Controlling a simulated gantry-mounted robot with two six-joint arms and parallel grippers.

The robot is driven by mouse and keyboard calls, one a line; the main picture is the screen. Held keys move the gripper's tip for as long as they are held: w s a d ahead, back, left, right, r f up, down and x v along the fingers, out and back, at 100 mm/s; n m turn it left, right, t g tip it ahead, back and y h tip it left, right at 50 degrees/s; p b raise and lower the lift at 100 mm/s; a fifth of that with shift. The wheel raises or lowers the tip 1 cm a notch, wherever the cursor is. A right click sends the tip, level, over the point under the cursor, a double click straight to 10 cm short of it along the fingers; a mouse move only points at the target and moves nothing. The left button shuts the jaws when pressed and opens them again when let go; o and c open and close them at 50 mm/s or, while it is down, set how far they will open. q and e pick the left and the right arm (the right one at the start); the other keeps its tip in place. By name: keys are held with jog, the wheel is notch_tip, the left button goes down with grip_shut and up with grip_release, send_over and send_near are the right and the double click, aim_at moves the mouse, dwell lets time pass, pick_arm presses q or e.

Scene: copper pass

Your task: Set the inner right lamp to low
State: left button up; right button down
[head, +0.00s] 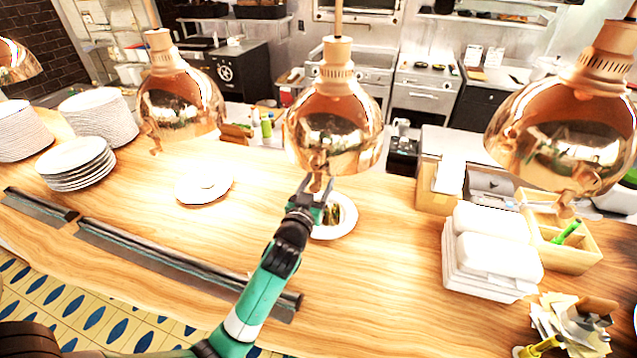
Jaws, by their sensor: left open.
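Several copper dome lamps hang in a row over the wooden counter. The inner right lamp (335,115) is the third from the left, with a small copper switch (318,168) at its lower front. My left gripper (315,190) is open just under this lamp, its fingers pointing up at the switch. The fingertips overlap the switch's lower end; I cannot tell whether they touch it. The lamp's setting cannot be read. My right gripper is not in view.
Other lamps hang at left (180,100) and right (565,125). A plate with food (346,222) lies behind my gripper. Plate stacks (75,160) stand at left, white containers (490,250) and a wooden caddy (570,258) at right. The counter's middle front is clear.

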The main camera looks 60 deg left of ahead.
pick_arm(q)
jog(key=v, duration=1.1)
jog(key=shift+s+d+b, duration=0.2)
jog(key=shift+d+b, duration=0.05)
jog(key=shift+b, duration=0.05)
